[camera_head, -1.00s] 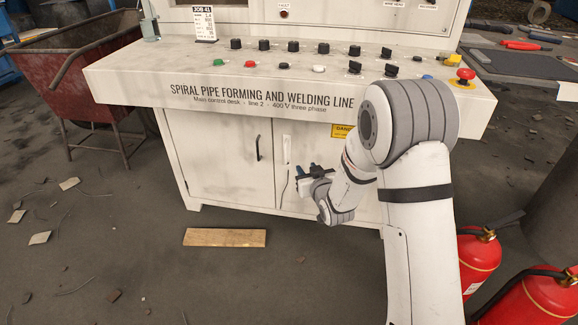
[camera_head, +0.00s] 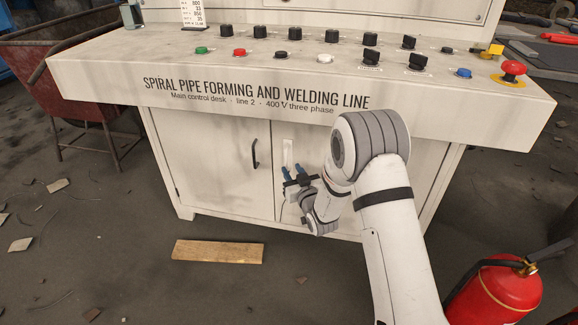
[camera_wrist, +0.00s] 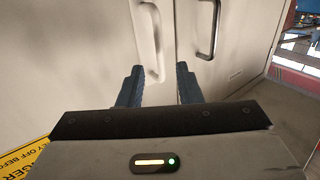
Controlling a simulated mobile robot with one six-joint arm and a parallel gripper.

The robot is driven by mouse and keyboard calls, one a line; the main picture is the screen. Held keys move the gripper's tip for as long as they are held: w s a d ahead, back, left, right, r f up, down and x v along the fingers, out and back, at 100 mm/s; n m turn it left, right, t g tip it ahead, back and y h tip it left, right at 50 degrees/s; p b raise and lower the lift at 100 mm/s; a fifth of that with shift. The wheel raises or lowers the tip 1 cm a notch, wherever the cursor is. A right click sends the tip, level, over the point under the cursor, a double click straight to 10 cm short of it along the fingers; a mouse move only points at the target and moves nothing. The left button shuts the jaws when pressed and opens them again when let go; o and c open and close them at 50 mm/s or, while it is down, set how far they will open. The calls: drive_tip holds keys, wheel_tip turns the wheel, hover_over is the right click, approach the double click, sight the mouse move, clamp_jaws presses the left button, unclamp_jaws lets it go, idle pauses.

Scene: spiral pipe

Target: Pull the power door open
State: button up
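The desk's cabinet has two pale doors. The right door (camera_head: 313,140) has a pale handle (camera_head: 287,152) near its left edge. No label says which door is the power door, but a yellow danger sign (camera_wrist: 25,150) shows at the left of the wrist view. My gripper (camera_head: 290,172) is low in front of the pale handle, its blue fingers apart. In the wrist view the pale handle (camera_wrist: 153,42) is ahead of the gap between my fingertips (camera_wrist: 159,72), its near end close to the left finger. I see no clear contact. The right door looks shut.
The left door (camera_head: 205,150) has a dark handle (camera_head: 255,153) close by. The control desk (camera_head: 110,85) overhangs the doors. A wooden plank (camera_head: 217,251) lies on the floor in front. A fire extinguisher (camera_head: 495,290) stands at right, a red cart (camera_head: 70,60) at left.

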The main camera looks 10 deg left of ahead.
sight(286, 161)
drive_tip(key=shift+b+x, duration=0.5)
drive_tip(key=shift+x, duration=1.6)
drive_tip(key=shift+c, duration=0.4)
drive_tip(key=shift+s, duration=0.1)
clamp_jaws()
